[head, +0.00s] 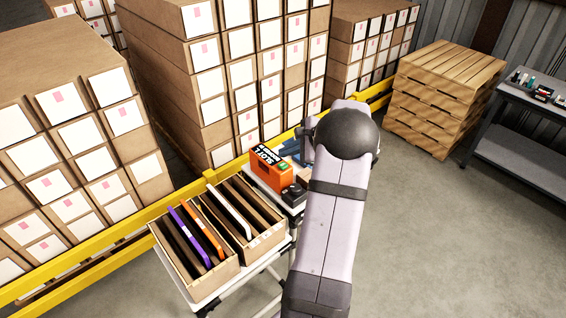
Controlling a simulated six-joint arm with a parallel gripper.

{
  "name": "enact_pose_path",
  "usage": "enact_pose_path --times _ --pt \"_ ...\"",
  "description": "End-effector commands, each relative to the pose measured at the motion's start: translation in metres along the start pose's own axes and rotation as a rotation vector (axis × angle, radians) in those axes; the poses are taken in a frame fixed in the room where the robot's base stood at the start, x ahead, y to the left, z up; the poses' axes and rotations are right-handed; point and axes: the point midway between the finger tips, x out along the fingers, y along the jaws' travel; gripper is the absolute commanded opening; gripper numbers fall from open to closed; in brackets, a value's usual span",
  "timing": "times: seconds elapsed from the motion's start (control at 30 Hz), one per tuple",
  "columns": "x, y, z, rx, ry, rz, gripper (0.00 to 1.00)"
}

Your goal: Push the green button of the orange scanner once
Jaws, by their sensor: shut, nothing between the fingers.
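The orange scanner (268,176) is a boxy unit with a black label and white lettering. It stands upright on the white cart, behind and to the right of the cartons. Its green button (284,165) shows at the upper right of the box and looks uncovered. My arm rises from the bottom of the view, and its dark elbow is to the right of the scanner. I cannot make out my gripper; the far part of the arm is mostly hidden behind the nearer link. Whether anything touches the button cannot be seen.
A small black object (293,194), unclear in kind, is just right of the scanner. Two tilted cartons (226,274) with dividers hold purple, orange and white flat items. A yellow rail (128,247) and stacked boxes (75,130) stand behind. Pallets (446,95) and open floor are right.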

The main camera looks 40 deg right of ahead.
Motion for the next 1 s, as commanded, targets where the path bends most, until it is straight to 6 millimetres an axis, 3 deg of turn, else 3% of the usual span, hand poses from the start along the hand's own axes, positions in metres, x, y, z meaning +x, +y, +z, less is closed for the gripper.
enact_pose_path --times 0.33,1.0 --pt "-0.023 -0.016 0.016 -0.002 0.0 0.0 0.0" --pt "-0.023 -0.017 0.017 -0.001 0.0 0.0 0.0"
